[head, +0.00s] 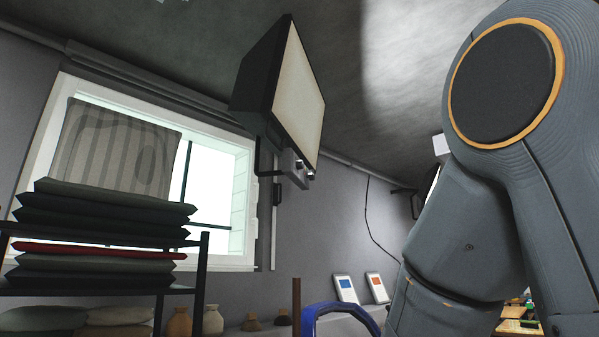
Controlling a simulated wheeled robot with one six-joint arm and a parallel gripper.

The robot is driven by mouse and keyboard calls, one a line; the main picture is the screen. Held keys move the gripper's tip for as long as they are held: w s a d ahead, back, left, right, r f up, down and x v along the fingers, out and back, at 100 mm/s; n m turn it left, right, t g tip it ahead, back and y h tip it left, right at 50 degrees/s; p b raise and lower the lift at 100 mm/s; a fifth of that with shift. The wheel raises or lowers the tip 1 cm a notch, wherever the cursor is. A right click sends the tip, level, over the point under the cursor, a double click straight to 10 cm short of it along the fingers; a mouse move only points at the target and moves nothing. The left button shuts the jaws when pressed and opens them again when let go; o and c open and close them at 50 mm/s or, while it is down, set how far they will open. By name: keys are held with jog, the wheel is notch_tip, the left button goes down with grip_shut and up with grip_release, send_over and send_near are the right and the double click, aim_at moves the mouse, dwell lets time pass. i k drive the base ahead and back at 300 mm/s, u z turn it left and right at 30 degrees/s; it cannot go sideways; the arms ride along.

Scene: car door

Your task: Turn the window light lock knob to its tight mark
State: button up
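The window light (300,92) hangs high in the middle of the head view, a tilted box with a pale lit panel and a dark side. A small grey bracket (287,165) sits under its lower edge. Small knob-like parts (310,175) show at the bracket; which one is the lock knob I cannot tell, and any tight mark is too small to read. My gripper is out of the picture; only my grey arm links show, filling the right side, apart from the light in the picture.
A dark shelf (203,265) holds stacked cushions (100,210). Two small framed cards (346,288) stand on a ledge. A blue curved object (345,310) is at the bottom. A cable (370,220) hangs on the wall.

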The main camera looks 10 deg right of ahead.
aim_at(311, 175)
jog(key=k, duration=0.55)
jog(key=z, duration=0.9)
jog(key=i, duration=1.85)
jog(key=u, duration=0.35)
